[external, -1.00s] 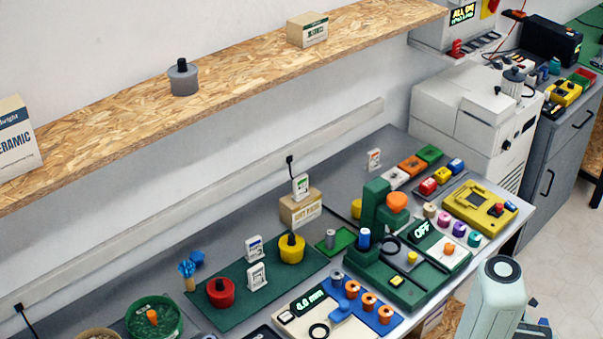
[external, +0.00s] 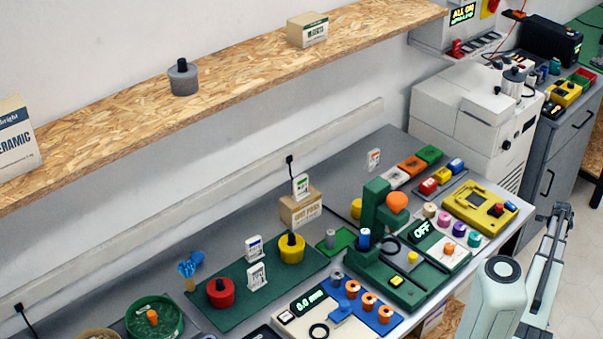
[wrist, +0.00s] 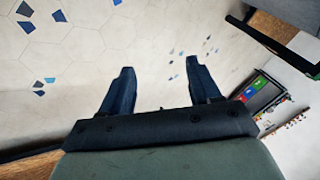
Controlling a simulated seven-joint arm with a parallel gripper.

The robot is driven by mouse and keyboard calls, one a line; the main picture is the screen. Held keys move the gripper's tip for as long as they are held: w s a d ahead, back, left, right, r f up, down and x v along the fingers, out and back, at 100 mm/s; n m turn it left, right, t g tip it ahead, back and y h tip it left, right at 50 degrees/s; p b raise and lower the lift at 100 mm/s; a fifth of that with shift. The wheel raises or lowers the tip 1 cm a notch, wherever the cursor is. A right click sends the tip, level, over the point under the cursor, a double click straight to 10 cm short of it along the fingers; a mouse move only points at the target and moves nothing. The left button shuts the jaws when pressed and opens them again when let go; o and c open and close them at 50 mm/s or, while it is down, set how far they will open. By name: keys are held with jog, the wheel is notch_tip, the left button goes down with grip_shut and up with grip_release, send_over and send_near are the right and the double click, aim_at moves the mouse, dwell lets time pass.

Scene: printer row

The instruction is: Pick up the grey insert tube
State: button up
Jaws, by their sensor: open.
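A small grey cylinder (external: 330,238), which looks like the grey insert tube, stands upright on a small green pad (external: 345,242) in the middle of the bench. It is not visible in the wrist view. My gripper (wrist: 158,88) is open and empty in the wrist view, its two dark fingers well apart over pale hexagonal floor tiles. In the external view my arm is at the lower right, off the front of the bench and far from the grey cylinder.
A green press with an orange knob (external: 396,202) stands right of the cylinder. A cardboard box (external: 300,208) is behind it, a yellow pot (external: 291,249) to its left, and a blue spool tray (external: 347,316) in front. A wooden shelf (external: 230,82) overhangs the bench's back.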

jog(key=w+a+r+n+t+h, duration=0.1)
jog(key=w+a+r, duration=0.3)
jog(key=r, duration=0.4)
jog(key=w+a+r+n+t+h, duration=0.1)
jog(key=w+a+r, duration=0.4)
jog(key=r, duration=0.4)
jog(key=w+a+r+t+h, duration=0.1)
jog(key=w+a+r, duration=0.3)
jog(key=r, duration=0.4)
jog(key=w+a+r+t, duration=0.1)
jog(key=a+r, duration=0.3)
jog(key=a, duration=0.4)
jog(key=w+a+r, duration=0.1)
jog(key=a+r, duration=0.2)
jog(key=a, duration=0.5)
jog(key=s+a+g+y, duration=0.1)
jog(key=s+a+y, duration=0.2)
jog(key=a, duration=1.4)
notch_tip(320, 180, up, 2)
jog(key=g+y, duration=0.5)
jog(key=g, duration=0.3)
send_over(331, 233)
jog(key=f, duration=0.7)
jog(key=shift+w+a+f, duration=0.2)
jog(key=shift+w+a, duration=0.05)
jog(key=shift+s+d+f, duration=0.1)
jog(key=shift+f, duration=1.2)
jog(key=shift+s+d+f, duration=0.1)
jog(key=shift+f, duration=1.2)
